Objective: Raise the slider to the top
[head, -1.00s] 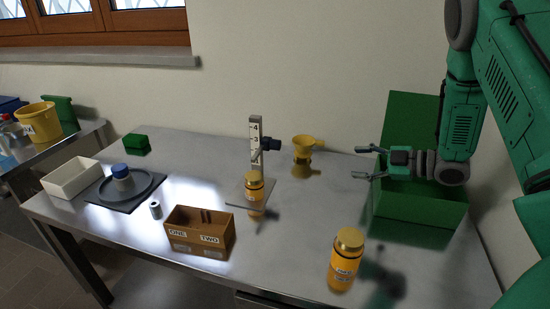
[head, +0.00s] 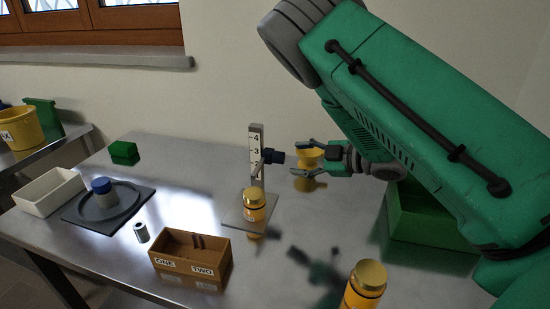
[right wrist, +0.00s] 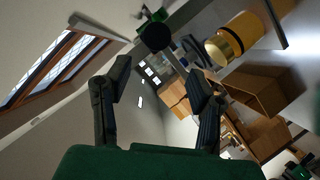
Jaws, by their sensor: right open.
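A pale upright post (head: 256,140) with a number scale stands on the metal table. A slider with a dark blue knob (head: 274,156) sits on it near the mark 3, below the 4 and the post's top. The knob also shows as a dark round end in the right wrist view (right wrist: 155,37). My right gripper (head: 303,157) is open, with its fingers pointing at the knob from the right. In the right wrist view the knob lies ahead of the spread fingers (right wrist: 158,76), apart from them. My left gripper is not in view.
A yellow bottle (head: 254,203) stands in front of the post by a grey plate (head: 237,219). A yellow funnel (head: 309,158) is behind my right gripper. Another bottle (head: 365,285), a brown box (head: 190,268) and a green bin (head: 430,222) are around.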

